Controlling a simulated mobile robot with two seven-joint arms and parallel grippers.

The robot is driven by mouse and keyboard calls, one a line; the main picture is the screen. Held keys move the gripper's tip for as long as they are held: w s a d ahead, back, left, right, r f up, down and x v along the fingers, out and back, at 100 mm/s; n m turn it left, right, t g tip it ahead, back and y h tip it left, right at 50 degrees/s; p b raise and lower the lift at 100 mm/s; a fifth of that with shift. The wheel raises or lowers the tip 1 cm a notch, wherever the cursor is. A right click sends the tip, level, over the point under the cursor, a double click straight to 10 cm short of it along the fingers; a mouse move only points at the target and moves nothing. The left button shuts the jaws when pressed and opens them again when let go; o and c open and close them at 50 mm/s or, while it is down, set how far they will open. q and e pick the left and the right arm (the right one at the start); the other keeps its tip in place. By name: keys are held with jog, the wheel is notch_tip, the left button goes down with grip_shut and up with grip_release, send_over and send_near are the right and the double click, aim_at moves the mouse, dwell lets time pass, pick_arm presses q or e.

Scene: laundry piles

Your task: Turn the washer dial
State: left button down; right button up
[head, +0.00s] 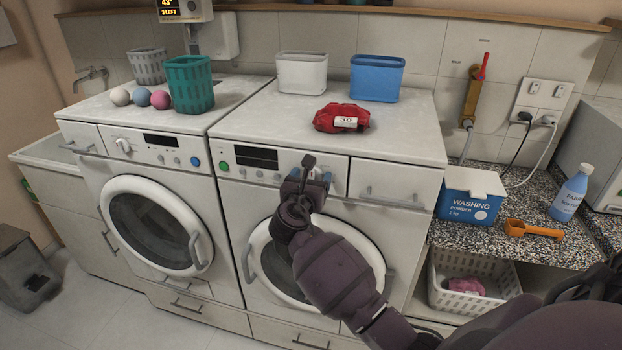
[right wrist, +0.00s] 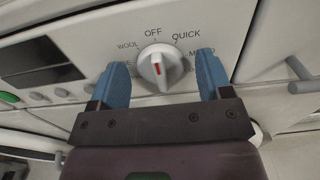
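The right washer (head: 240,165) has a front panel with a dark display and a dial. In the right wrist view the dial (right wrist: 160,67) is a white round knob with a red mark, among labels such as WOOL, OFF and QUICK. My right gripper (head: 306,172) is in front of this panel and mostly hides the dial in the head view. In the right wrist view my right gripper (right wrist: 160,80) is open, with one blue finger on each side of the dial and visible gaps between. My left gripper is not in view.
A second washer (head: 110,145) stands to the left with its own dial. A red folded cloth tagged 30 (head: 342,117) and two bins (head: 377,78) sit on top of the right washer. A washing powder box (head: 470,195) stands on the counter to the right.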

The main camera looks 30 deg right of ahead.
jog(key=c, duration=0.9)
jog(key=shift+o, duration=0.2)
